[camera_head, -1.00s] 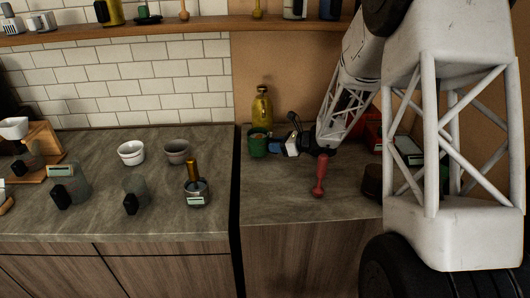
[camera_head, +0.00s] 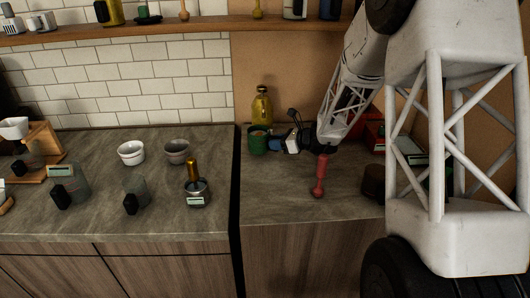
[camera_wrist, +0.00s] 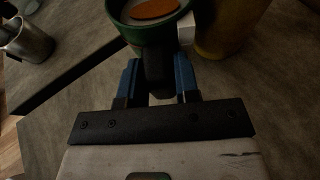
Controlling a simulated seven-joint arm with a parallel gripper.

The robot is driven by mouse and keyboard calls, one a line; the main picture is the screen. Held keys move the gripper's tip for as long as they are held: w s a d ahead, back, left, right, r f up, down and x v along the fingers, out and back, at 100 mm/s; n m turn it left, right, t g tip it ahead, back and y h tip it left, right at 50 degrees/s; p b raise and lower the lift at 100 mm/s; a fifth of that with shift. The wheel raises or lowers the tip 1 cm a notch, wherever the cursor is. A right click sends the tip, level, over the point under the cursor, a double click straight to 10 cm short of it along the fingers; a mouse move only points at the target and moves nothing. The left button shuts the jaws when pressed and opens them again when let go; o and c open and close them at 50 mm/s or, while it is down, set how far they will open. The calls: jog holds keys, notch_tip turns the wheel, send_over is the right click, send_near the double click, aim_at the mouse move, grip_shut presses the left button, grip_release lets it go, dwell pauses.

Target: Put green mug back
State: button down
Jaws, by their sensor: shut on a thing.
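The green mug (camera_head: 258,141) stands at the back left of the right-hand counter, in front of a yellow bottle. In the wrist view the mug (camera_wrist: 150,32) is at the top, with something orange-brown inside it. My gripper (camera_head: 277,142) is to the right of the mug. In the wrist view its blue fingers (camera_wrist: 160,80) are shut on the mug's dark handle (camera_wrist: 158,72). Whether the mug's base touches the counter is hard to tell.
The yellow bottle (camera_head: 262,106) is close behind the mug. A red pestle-like tool (camera_head: 320,176) lies in front of my gripper. A dark gap (camera_head: 238,190) separates the two counters. Bowls (camera_head: 131,153), glass jugs and a metal pot (camera_head: 197,190) stand on the left counter. A shelf (camera_head: 170,28) runs above.

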jog(key=shift+d, duration=0.15)
jog(key=shift+s+d, duration=1.25)
jog(key=shift+d, duration=1.05)
jog(key=shift+s+d, duration=1.2)
jog(key=shift+d, duration=1.1)
jog(key=shift+s+d, duration=1.25)
jog(key=shift+d, duration=1.05)
jog(key=shift+r, duration=0.15)
jog(key=s+d+r+m+t+h, duration=0.1)
jog(key=s+r+m+t+h, duration=0.1)
jog(key=s+r, duration=0.35)
jog(key=s+d+r+m+t+h, duration=0.1)
jog(key=s+r+m+t+h, duration=0.15)
jog(key=r, duration=0.65)
jog(key=s+a+f+n+g+y, duration=0.1)
jog(key=s+a+n+g+y, duration=0.25)
jog(key=s+a, duration=0.25)
jog(key=a+f+n+g+y, duration=0.1)
jog(key=a+f, duration=0.7)
jog(key=f, duration=0.2)
jog(key=shift+s, duration=0.45)
